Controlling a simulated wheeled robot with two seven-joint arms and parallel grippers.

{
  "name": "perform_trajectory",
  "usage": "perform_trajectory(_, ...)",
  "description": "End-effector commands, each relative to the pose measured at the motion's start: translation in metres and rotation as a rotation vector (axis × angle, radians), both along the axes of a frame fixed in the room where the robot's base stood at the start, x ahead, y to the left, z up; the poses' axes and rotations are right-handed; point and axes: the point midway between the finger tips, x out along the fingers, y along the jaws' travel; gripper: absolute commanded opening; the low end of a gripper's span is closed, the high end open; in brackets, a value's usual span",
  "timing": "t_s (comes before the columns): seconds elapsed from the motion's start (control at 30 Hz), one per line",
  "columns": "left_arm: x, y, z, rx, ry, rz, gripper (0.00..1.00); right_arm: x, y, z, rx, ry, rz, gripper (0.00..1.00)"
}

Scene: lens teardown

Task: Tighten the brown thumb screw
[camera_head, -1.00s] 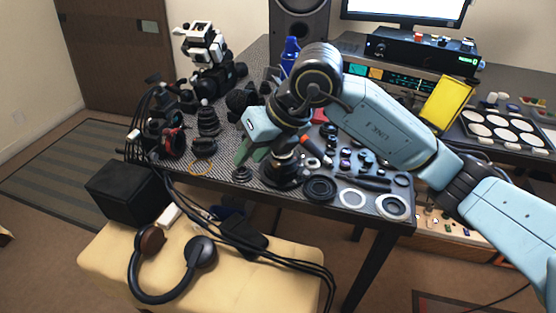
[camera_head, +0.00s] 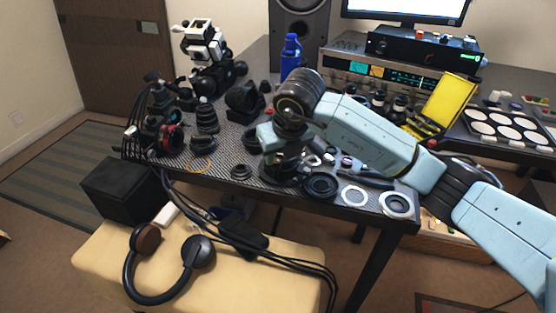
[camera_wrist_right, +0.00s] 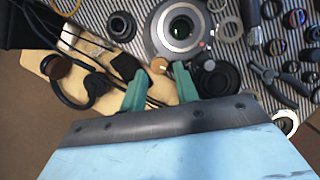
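The brown thumb screw (camera_wrist_right: 158,65) shows in the right wrist view as a small tan-brown knob at the near edge of a large round lens part (camera_wrist_right: 181,28). My right gripper (camera_wrist_right: 159,76) is open, its two green fingers on either side of the screw in the picture. I cannot tell whether either finger touches it. In the head view my right wrist hangs over the lens part (camera_head: 278,172) near the table's front edge, and the screw is hidden there. My left gripper is not in view.
A black ring (camera_head: 320,185) and pale rings lie right of the lens part. Pliers (camera_wrist_right: 268,76) and small parts lie beyond. Lenses and a camera (camera_head: 168,135) stand to the left. Headphones (camera_head: 150,290) and cables are on the stool below the table edge.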

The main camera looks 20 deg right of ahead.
Motion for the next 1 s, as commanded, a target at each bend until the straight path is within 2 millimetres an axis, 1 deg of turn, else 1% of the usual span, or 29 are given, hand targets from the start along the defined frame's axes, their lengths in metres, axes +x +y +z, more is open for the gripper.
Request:
perform_trajectory(0.03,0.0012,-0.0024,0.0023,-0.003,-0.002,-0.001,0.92,0.0022,0.0006,-0.0064,0.001,0.000,-0.001,0.30)
perform_trajectory(0.13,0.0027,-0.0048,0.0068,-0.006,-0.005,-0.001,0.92,0.0050,0.0011,-0.0121,0.001,-0.001,-0.001,0.30)
perform_trajectory(0.47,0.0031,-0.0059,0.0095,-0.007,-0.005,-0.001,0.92,0.0063,0.0013,-0.0145,0.001,-0.001,0.001,0.30)
perform_trajectory(0.57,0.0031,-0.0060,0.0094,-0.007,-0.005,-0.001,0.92,0.0062,0.0013,-0.0144,0.001,-0.001,0.000,0.19)
perform_trajectory(0.7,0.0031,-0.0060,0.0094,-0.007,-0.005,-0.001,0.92,0.0062,0.0013,-0.0144,0.001,-0.001,0.000,0.00)
perform_trajectory(0.8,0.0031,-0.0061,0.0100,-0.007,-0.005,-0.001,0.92,0.0061,0.0015,-0.0141,0.001,-0.001,-0.007,0.00)
perform_trajectory(0.9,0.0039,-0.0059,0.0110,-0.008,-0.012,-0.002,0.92,0.0060,0.0023,-0.0135,0.000,0.000,-0.054,0.00)
perform_trajectory(1.0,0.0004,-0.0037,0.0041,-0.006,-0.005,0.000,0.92,0.0061,0.0026,-0.0137,-0.001,0.000,-0.106,0.00)
